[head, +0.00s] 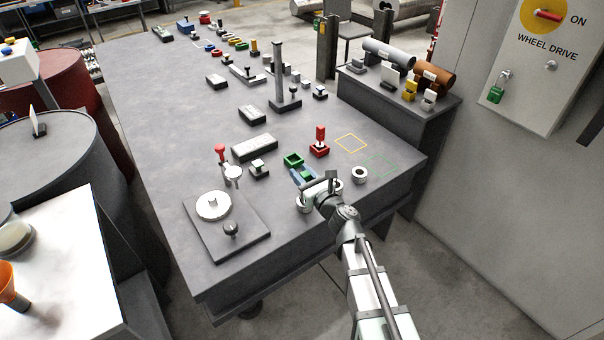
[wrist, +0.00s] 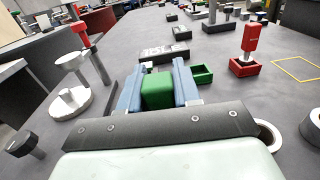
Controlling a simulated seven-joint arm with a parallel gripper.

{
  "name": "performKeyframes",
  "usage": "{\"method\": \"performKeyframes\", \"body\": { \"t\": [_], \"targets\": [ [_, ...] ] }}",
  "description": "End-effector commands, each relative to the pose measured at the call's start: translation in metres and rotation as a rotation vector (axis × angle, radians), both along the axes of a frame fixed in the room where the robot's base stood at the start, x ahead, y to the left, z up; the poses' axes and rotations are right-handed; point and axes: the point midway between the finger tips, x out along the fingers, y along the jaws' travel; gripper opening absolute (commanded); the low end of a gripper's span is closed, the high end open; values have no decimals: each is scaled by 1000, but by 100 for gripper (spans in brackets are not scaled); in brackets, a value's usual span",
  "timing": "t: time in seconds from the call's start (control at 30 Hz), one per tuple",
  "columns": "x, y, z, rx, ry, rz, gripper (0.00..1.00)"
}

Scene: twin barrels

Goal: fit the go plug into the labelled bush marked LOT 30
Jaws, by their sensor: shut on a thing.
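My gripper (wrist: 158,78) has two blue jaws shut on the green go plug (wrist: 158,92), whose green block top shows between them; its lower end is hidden. In the head view my gripper (head: 301,175) is over the near part of the bench. A pale ring-shaped bush (head: 360,174) stands on the bench to the right of the gripper. In the wrist view one bush (wrist: 311,128) is at the right edge and another (wrist: 268,136) is partly hidden behind my gripper's mount. I cannot read a LOT 30 label on either.
An empty green tray (head: 293,160) lies just beyond the jaws. A red tray (head: 319,150) holds an upright red-handled plug (head: 320,134). Yellow and green outlines mark the bench at right. A plate with a white disc (head: 212,205) and a dial stand (head: 232,173) are at left.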

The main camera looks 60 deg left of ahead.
Motion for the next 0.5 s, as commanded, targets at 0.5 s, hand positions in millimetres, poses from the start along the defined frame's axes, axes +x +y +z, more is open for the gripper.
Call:
{"method": "performKeyframes", "body": {
  "t": [0.5],
  "targets": [
    [0,0,-10,1,0,1,0]
  ]
}}
